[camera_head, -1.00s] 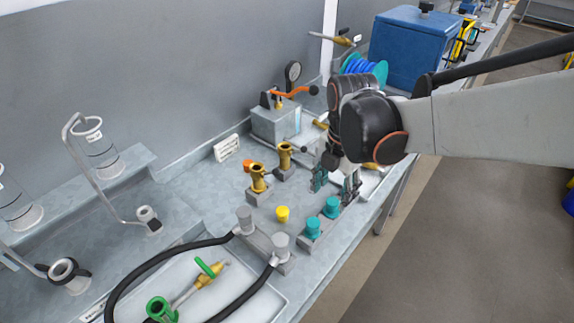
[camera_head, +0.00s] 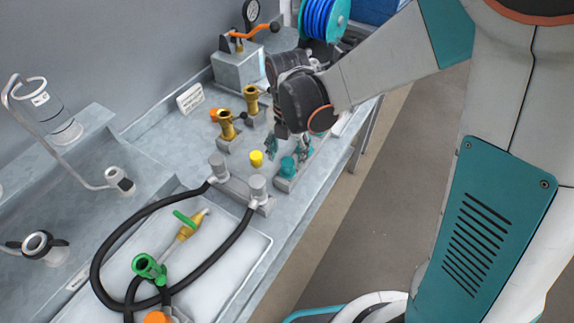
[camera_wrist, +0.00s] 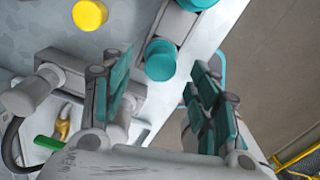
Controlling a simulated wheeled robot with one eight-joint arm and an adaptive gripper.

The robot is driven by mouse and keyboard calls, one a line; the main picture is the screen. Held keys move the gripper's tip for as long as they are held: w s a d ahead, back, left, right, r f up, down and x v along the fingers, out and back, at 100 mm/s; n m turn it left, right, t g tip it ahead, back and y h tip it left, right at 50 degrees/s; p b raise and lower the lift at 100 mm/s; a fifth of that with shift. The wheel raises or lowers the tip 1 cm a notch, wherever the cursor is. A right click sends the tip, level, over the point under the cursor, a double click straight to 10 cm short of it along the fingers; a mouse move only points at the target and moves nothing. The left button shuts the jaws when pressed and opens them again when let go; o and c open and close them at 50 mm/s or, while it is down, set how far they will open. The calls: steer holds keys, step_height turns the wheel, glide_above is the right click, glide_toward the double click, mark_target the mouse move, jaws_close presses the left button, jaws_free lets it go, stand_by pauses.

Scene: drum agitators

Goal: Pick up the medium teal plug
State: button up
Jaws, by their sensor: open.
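Two teal plugs stand on a grey block (camera_head: 283,184) near the table's front edge. The nearer teal plug (camera_head: 287,167) shows in the head view; my gripper mostly hides the other. The wrist view shows one teal plug (camera_wrist: 160,61) centred just ahead of the finger gap, and the second teal plug (camera_wrist: 194,4) cut off at the top edge. I cannot tell which is the medium one. My gripper (camera_head: 288,147) points down over the block, open and empty. Its teal-padded fingers (camera_wrist: 160,78) stand wide apart in the wrist view, one on each side of the near plug's line.
A yellow plug (camera_head: 256,158) stands left of the block. Grey fittings (camera_head: 258,188) with a black hose (camera_head: 100,235) are close in front. Brass fittings (camera_head: 227,125) stand behind. A white tray (camera_head: 240,270) holds a green-handled valve (camera_head: 150,267). Open floor lies right of the table.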

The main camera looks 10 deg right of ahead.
mark_target(288, 161)
step_height(288, 161, down, 5)
steer(key=shift+b, duration=1)
steer(key=shift+r, duration=0.1)
steer(key=c, duration=1.2)
